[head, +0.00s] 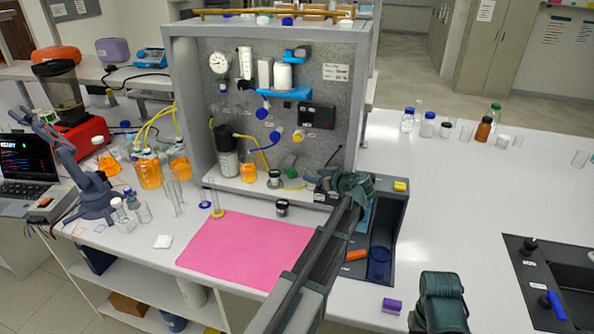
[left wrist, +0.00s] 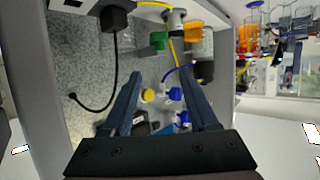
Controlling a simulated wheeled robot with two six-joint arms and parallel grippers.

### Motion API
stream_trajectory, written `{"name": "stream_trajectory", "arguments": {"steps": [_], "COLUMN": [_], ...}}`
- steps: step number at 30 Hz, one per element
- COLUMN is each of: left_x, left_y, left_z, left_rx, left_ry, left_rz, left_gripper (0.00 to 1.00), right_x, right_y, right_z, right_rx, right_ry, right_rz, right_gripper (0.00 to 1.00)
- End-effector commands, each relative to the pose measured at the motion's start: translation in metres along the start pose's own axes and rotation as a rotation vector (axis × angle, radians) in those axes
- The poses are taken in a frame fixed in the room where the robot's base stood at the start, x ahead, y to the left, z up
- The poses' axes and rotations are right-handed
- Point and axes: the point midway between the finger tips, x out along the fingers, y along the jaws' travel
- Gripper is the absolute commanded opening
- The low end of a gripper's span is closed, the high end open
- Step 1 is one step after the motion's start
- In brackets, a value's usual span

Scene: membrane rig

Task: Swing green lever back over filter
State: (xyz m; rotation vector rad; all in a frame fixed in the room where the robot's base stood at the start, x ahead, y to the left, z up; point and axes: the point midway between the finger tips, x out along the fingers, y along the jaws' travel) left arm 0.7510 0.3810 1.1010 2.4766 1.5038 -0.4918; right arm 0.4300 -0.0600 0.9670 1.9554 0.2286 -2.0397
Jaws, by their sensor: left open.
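The green lever (head: 289,161) stands on the right part of the rig's shelf, tilted against the lower panel. It also shows in the left wrist view (left wrist: 158,41), beyond the fingertips and next to a yellow tube. A small metallic, dark-topped holder (head: 274,179), which may be the filter, sits left of and in front of the lever; it also shows in the left wrist view (left wrist: 175,20). My left gripper (head: 331,184) is at the shelf's right end, right of the lever. In the left wrist view its fingers (left wrist: 161,88) are apart with nothing gripped. My right gripper is not visible; only a right arm link shows.
The rig's grey panel (head: 222,110) carries blue and yellow valves and a gauge. An orange bottle (head: 248,172) stands on the shelf left of the holder. A pink mat (head: 235,250) lies in front. A dark tray (head: 393,215) is right of my left arm.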

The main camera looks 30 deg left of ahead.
Motion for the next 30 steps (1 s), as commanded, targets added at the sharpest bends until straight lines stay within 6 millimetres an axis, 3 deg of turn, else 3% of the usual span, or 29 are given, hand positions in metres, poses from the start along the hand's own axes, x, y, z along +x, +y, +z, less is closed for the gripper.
{"name": "stream_trajectory", "arguments": {"steps": [18,24,30], "left_x": [0.111,0.13,0.136], "left_y": [0.001,0.001,0.0], "left_z": [0.002,0.001,0.0], "left_rx": [-0.001,-0.001,0.0], "left_ry": [0.0,-0.001,-0.001], "left_rz": [-0.002,-0.001,0.0], "left_gripper": [0.6,0.6,0.6], "right_x": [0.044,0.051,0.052], "right_y": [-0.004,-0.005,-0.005], "right_z": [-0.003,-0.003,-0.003], "right_rx": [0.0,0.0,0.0], "right_ry": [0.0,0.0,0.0], "right_rz": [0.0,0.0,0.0], "right_gripper": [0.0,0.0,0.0]}}
